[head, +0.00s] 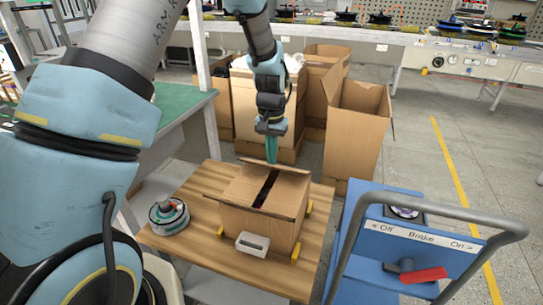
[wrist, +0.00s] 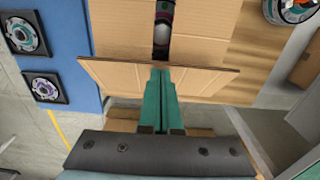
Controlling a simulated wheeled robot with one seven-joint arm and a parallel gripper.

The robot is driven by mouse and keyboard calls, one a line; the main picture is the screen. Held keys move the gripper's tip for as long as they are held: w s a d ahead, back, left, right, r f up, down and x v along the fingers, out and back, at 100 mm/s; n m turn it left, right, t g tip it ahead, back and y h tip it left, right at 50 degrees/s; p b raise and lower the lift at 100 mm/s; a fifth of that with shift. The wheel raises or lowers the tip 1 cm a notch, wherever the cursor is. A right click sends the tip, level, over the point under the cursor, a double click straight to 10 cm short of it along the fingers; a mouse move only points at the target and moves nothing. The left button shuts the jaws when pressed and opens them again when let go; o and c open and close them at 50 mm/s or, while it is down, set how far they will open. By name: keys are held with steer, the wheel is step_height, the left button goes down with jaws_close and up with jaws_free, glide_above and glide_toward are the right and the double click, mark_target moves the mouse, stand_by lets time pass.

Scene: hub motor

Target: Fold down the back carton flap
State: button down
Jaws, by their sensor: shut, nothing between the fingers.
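The open cardboard carton (head: 262,215) sits on a wooden-topped table. Its two side panels (head: 245,184) lie inward, with a dark gap between them that shows something inside. The back flap (wrist: 110,75) stands out from the carton's far edge; in the head view it shows as a thin edge (head: 292,169). The front flap (head: 235,207) sticks out on the near side. My gripper (head: 271,160) points down at the back edge, its teal fingers shut and empty. In the wrist view the fingertips (wrist: 161,71) overlap the flap's middle; contact is unclear.
A hub motor (head: 169,214) lies on the wooden table (head: 190,245) left of the carton. A white-grey handle-like piece (head: 252,242) is at the carton's front. Yellow blocks (head: 296,252) sit around its base. A blue trolley (head: 375,215) stands right; tall cartons (head: 357,130) stand behind.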

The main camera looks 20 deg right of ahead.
steer(key=shift+f, duration=0.1)
steer(key=shift+f+b, duration=1.4)
steer(key=shift+f, duration=1.1)
steer(key=shift+r, duration=0.1)
step_height(320, 180, up, 9)
steer(key=p, duration=0.6)
steer(key=shift+p, duration=0.4)
